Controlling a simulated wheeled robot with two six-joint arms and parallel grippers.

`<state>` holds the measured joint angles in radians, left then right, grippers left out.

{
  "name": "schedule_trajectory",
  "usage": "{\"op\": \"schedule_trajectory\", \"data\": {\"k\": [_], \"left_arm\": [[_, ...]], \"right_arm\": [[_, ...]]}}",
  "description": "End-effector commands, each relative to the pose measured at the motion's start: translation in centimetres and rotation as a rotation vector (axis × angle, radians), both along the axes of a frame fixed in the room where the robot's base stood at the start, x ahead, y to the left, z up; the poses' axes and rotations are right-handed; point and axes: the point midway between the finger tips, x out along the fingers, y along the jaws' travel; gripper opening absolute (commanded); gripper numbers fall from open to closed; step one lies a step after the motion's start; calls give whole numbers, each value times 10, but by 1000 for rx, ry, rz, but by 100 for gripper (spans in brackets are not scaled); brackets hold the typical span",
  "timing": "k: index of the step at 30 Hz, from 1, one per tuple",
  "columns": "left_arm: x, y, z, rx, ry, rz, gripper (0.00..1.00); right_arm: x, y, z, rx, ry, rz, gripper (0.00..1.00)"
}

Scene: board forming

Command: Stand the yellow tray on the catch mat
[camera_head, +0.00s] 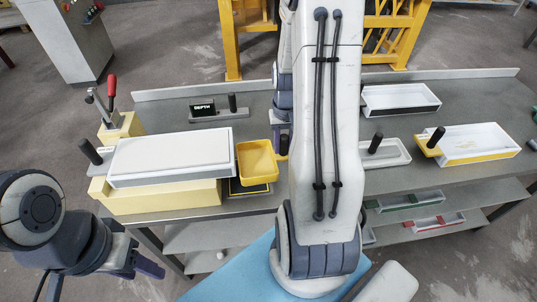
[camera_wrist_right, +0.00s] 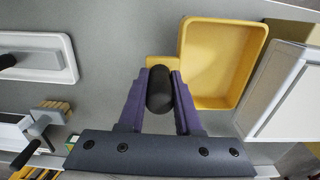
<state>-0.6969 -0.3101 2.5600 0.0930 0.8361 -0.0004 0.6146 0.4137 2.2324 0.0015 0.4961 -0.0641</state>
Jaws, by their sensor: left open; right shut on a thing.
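The yellow tray (camera_head: 257,160) is a shallow open box with a black handle, right of the cream block in the head view. It looks empty and level. My right gripper (camera_wrist_right: 162,82) is shut on the tray's black handle (camera_wrist_right: 160,92), with the tray (camera_wrist_right: 216,62) to the right of the fingers. In the head view my arm hides most of this gripper. The catch mat (camera_head: 236,187), dark with yellow edging, shows partly below the tray. I cannot tell whether the tray touches it. My left gripper (camera_head: 148,267) is open and empty, low at the left, off the table.
A white-topped slab (camera_head: 172,152) with a black handle lies on the cream block (camera_head: 160,196), close left of the tray. White trays (camera_head: 402,97) and a yellow-banded tray (camera_head: 475,145) are to the right.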

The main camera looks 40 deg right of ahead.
Motion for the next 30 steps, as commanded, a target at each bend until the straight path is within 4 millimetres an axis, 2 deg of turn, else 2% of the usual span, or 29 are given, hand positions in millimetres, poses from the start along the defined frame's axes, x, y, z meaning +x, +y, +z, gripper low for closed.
{"op": "schedule_trajectory", "data": {"k": [3, 7, 10, 18, 29, 30], "left_arm": [[0, 0, 6, 0, 0, 0, 50], [0, 0, 8, 0, 0, 1, 50], [0, 0, 9, 0, 0, 1, 50], [0, 0, 16, 0, 0, 1, 50], [0, 0, 13, 0, 0, 1, 50], [0, 0, 13, 0, 0, 1, 50]], "right_arm": [[18, 13, -11, 1, 2, 5, 0], [28, 20, -19, -1, -1, 4, 0], [30, 21, -25, 1, 1, 2, 0], [29, 21, -58, 0, 0, 1, 0], [29, 21, -63, -1, -1, 2, 0], [29, 21, -64, -1, -1, 2, 36]]}}
